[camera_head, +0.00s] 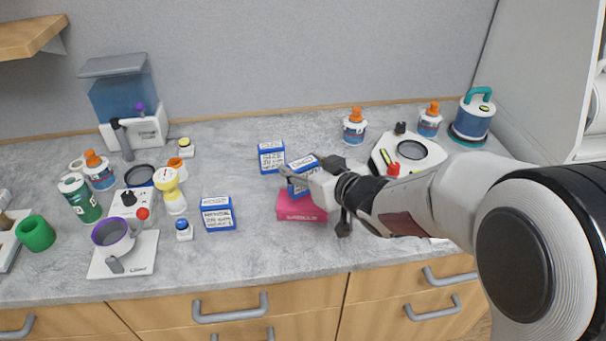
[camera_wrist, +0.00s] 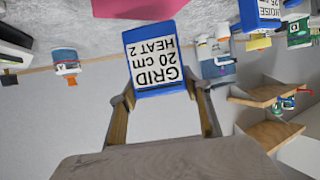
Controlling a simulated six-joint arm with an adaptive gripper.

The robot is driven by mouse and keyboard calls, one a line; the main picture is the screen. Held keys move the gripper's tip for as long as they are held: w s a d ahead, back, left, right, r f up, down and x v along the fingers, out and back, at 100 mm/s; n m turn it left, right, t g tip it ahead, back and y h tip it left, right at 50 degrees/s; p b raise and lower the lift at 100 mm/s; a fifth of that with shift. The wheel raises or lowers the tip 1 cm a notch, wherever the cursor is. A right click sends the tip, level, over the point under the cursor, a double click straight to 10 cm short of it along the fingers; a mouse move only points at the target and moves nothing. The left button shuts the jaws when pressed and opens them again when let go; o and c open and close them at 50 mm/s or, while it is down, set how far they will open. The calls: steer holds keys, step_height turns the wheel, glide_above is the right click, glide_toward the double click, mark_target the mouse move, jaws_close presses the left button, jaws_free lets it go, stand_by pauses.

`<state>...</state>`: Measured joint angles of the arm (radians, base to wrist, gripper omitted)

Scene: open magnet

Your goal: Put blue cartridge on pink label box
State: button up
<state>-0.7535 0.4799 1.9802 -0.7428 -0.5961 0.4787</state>
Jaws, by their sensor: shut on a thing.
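My gripper (camera_head: 296,176) is shut on a blue cartridge (camera_head: 304,163) with a white label. In the wrist view the cartridge (camera_wrist: 157,58) sits between the two fingers (camera_wrist: 163,92), and its label reads "GRID 20 cm HEAT 2". In the head view it looks tilted. The pink label box (camera_head: 300,208) lies on the counter directly below the held cartridge in the picture. I cannot tell whether the two touch. A pink surface (camera_wrist: 140,8) shows at the top of the wrist view. The gripper partly hides the box's upper right side.
Two other blue cartridges stand on the counter, one behind (camera_head: 271,157) and one to the left (camera_head: 218,213). A white device (camera_head: 408,152) is at the right, near orange-capped bottles (camera_head: 354,126). The left holds a cup (camera_head: 112,237) and containers. The counter before the pink box is clear.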

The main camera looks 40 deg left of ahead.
steer(key=shift+f, duration=1.35)
steer(key=shift+f, duration=0.15)
steer(key=o, duration=1.1)
steer(key=shift+r, duration=0.2)
steer(key=shift+v, duration=6)
steer(key=shift+w, duration=0.1)
